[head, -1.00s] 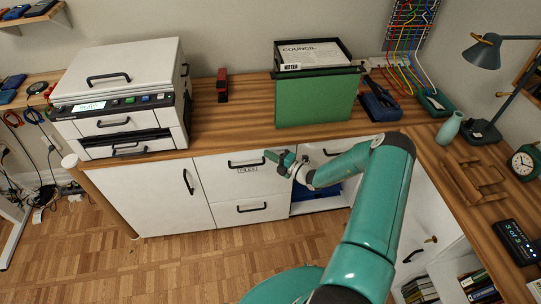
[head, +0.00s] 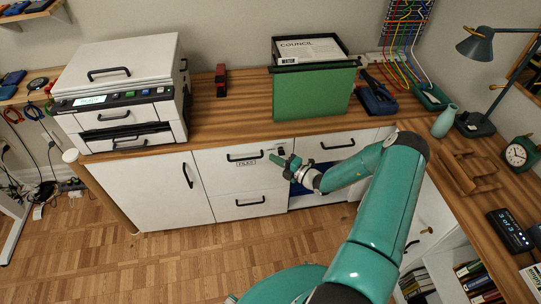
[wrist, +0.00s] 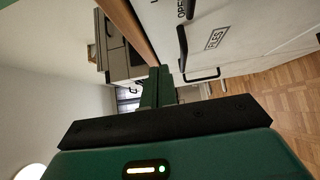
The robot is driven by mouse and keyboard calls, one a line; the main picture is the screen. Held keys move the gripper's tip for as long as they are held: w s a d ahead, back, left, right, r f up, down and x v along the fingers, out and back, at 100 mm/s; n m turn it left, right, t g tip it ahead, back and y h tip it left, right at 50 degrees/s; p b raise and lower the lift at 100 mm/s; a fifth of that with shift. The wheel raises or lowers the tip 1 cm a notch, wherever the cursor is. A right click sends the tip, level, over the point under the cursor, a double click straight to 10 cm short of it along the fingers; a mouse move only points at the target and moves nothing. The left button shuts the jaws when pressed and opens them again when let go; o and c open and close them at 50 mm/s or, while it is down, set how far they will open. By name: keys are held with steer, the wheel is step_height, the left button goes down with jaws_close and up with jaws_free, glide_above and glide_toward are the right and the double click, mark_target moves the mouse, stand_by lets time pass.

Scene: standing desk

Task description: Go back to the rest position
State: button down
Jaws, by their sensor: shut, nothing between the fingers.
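My gripper (head: 279,160) is at the end of my teal arm, in front of the drawer unit below the desk top. In the head view it looks shut and empty, apart from the desk things. The wrist view shows the teal fingers (wrist: 157,86) together, with nothing between them. The FILES drawer (head: 215,164) is behind and to the left of the gripper in the head view, and looks closed. Its black handle and label also show in the wrist view.
A printer (head: 120,95) stands on the wooden desk (head: 235,105) at the left. A green folder (head: 313,95), a blue device (head: 376,97), a vase (head: 446,121) and a lamp (head: 480,50) stand further right. The parquet floor (head: 130,270) in front is clear at the left.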

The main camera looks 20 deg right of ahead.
steer(key=v, duration=0.7)
steer(key=s+a+r+n+g, duration=0.3)
steer(key=a+r+n+g, duration=0.45)
steer(key=r+n, duration=0.45)
steer(key=s+a+r+n+g, duration=0.3)
steer(key=a+r+n+g, duration=0.3)
steer(key=a+r+n, duration=0.5)
steer(key=s+r+n+t+h, duration=0.3)
steer(key=s+r+n+h, duration=0.6)
steer(key=s+r+n, duration=0.9)
steer(key=shift+s+a+r+n+t, duration=0.2)
steer(key=shift+s+a+n+t, duration=0.25)
steer(key=shift+n, duration=2.95)
